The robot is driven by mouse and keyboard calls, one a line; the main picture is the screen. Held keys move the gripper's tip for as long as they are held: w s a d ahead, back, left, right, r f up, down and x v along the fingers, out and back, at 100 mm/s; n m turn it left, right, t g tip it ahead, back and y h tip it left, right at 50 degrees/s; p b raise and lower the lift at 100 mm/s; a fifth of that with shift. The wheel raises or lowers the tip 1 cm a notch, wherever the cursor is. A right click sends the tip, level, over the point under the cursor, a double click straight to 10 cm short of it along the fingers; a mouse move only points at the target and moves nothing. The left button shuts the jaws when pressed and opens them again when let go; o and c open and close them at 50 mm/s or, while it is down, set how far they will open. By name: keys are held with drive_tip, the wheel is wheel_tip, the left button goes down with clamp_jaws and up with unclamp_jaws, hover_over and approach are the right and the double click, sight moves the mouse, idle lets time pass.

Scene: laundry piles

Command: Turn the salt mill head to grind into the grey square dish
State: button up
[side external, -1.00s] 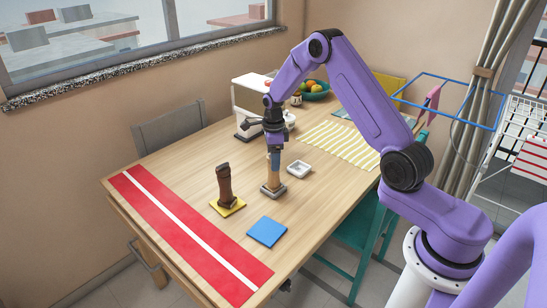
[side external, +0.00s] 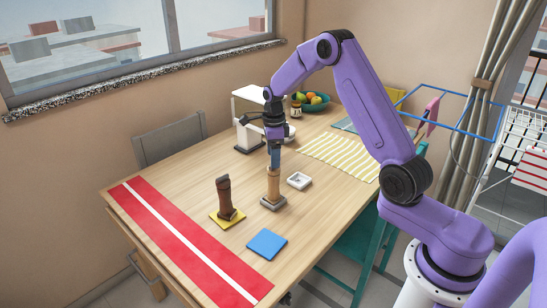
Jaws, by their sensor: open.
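A light wooden mill (side external: 273,184) stands upright on a grey square base (side external: 273,202) in the middle of the table. My gripper (side external: 275,163) points straight down over the mill, with its blue-grey fingers at the mill's top. The jaws are open; whether the fingertips still flank the head or are just clear of it is too small to tell. The pale grey square dish (side external: 308,182) lies right of the mill, apart from it, with a small dark patch inside. A dark brown mill (side external: 225,198) stands on a yellow mat (side external: 228,221) to the left.
A blue square mat (side external: 267,245) lies at the front. A red runner with a white stripe (side external: 190,247) covers the left end. A white machine (side external: 247,128), a small jar (side external: 296,110) and a fruit bowl (side external: 318,106) stand behind. A yellow striped cloth (side external: 340,155) lies to the right.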

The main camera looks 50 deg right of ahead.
drive_tip(key=n, duration=0.4)
drive_tip(key=shift+r+n, duration=0.3)
drive_tip(key=n, duration=0.3)
drive_tip(key=shift+r, duration=0.15)
drive_tip(key=shift+f, duration=3.45)
